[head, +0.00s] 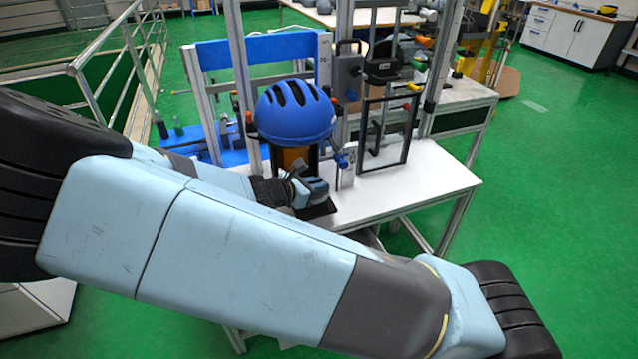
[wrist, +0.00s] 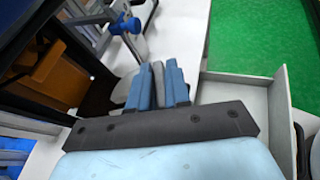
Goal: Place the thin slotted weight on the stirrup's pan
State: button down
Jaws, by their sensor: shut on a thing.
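My gripper (head: 312,188) is low in front of the blue helmet, over the near part of the white table. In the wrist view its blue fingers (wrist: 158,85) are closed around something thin. A grey rounded edge (wrist: 121,90) shows beside the fingers; it looks like the thin slotted weight, mostly hidden by them. I cannot pick out the stirrup or its pan for certain. A black plate (head: 318,210) lies just below my gripper in the head view.
The blue helmet (head: 294,110) sits above an orange-brown block (wrist: 62,75) in a dark frame. A blue-handled clamp (wrist: 128,25) is near the fingers in the wrist view. A black rectangular frame (head: 406,135) stands to the right. The table's right part (head: 440,175) is clear.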

jog(key=shift+w+f, duration=1.05)
jog(key=shift+f, duration=1.7)
jog(key=c, duration=1.1)
grip_release()
jog(key=v, duration=1.2)
jog(key=shift+d, duration=0.15)
